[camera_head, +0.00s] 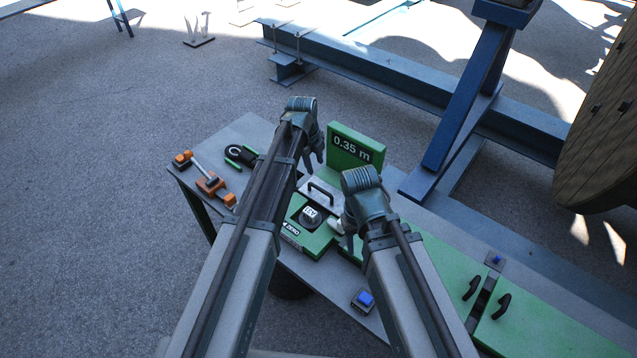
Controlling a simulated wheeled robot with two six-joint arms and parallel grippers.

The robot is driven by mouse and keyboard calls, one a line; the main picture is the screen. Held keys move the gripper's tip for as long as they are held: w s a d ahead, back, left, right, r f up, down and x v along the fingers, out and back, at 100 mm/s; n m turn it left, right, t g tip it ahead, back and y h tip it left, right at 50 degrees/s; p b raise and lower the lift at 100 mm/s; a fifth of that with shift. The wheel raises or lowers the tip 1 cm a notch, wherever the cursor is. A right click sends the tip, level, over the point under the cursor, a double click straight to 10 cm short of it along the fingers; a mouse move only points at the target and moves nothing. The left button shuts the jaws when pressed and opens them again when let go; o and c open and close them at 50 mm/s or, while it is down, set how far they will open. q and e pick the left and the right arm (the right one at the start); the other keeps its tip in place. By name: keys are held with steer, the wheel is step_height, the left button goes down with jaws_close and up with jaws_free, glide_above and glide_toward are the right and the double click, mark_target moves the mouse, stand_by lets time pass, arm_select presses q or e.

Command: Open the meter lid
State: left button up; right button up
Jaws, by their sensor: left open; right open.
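The green meter (316,243) sits on the table between my two arms, with a round dark knob on its front part. Its upright green display (356,149) reads "0.35 m". A grey lid (334,203) with a dark bar handle (322,195) lies on the meter in front of the display; it looks down, but part of it is hidden. My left gripper (313,163) is open and empty, above and behind the handle. My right gripper (342,232) is open beside the lid's right side; I cannot tell whether it touches the meter.
Orange clamp-like tools (209,184) and a black ring (240,152) lie at the table's left. A blue button box (363,300) stands near the front edge. A green panel with black handles (501,306) is at right. A blue steel frame (465,110) and wooden reel (603,130) stand behind.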

mark_target(321, 189)
arm_select(q)
steer(key=f+b, duration=0.4)
steer(key=w+d+f+b, duration=0.1)
steer(key=f+b, duration=0.4)
steer(key=w+f+b, duration=0.1)
steer(key=f+b, duration=0.3)
steer(key=shift+w+d+f, duration=0.15)
steer(key=shift+d+f, duration=0.1)
steer(key=shift+f, duration=0.1)
jaws_close()
stand_by(1.1)
